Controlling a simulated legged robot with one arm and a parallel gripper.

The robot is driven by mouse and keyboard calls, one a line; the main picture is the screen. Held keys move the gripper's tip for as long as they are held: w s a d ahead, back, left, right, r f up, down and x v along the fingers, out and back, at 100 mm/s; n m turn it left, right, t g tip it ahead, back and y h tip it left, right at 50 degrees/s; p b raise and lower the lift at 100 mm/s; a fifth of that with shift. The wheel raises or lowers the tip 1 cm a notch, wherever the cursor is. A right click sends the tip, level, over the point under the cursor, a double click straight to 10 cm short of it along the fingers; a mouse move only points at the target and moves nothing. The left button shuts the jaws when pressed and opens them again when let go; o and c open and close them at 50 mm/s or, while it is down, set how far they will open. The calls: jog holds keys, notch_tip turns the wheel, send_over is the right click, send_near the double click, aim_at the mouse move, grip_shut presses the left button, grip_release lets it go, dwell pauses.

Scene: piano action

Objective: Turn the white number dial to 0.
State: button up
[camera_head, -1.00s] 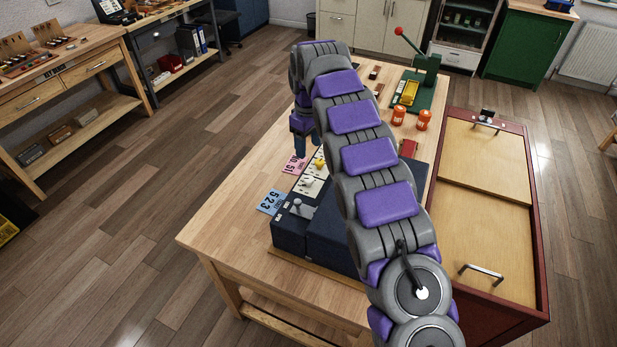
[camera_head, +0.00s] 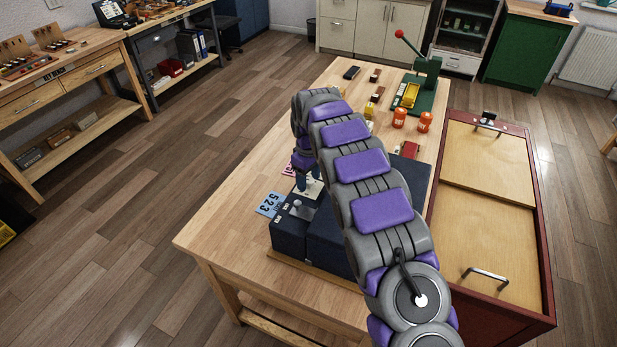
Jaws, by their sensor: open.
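A dark blue box (camera_head: 330,241) stands on the wooden table. A grey knob or lever (camera_head: 302,209) sits on its near left top. A white panel (camera_head: 314,187) shows just behind the knob, partly covered by my gripper. I cannot make out the white number dial or its digits; my gripper and arm hide much of the box's top. My gripper (camera_head: 301,187) points down, open, over the white panel just behind the grey knob. I cannot tell whether it touches anything.
Orange jars (camera_head: 399,118) and a green press with a red-tipped lever (camera_head: 426,80) stand at the back. The table's left side (camera_head: 235,200) is clear.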

jog(key=shift+c, duration=0.2)
jog(key=c, duration=1)
